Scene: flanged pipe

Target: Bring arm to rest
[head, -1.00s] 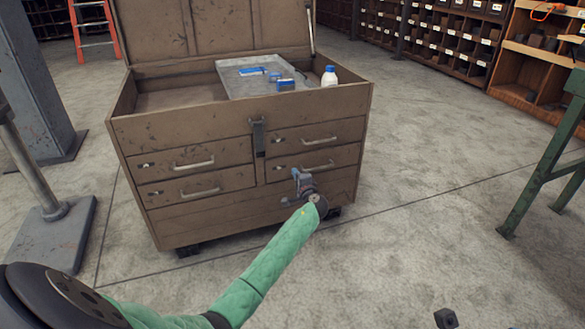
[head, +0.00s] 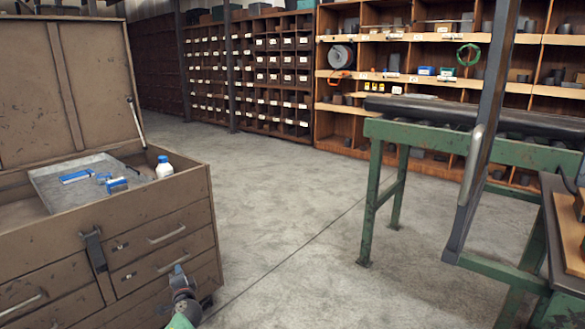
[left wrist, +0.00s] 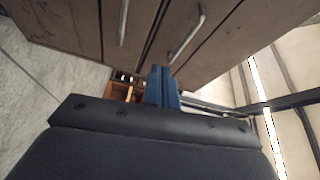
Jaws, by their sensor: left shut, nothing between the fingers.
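My left gripper (head: 180,272) shows at the bottom of the head view, low in front of the brown tool chest (head: 160,222). Its blue fingers are together with nothing between them. In the left wrist view the shut fingers (left wrist: 162,86) point toward the chest's drawer fronts (left wrist: 150,30) and handles. I cannot tell the exact gap between fingers and chest. My right gripper is in neither view.
The open chest holds a grey tray (head: 85,168) with blue-and-white items and a white bottle with a blue cap (head: 164,167). A green steel stand (head: 376,190) is at right. Wooden shelving (head: 400,60) lines the back. The floor (head: 300,200) between chest and stand is clear.

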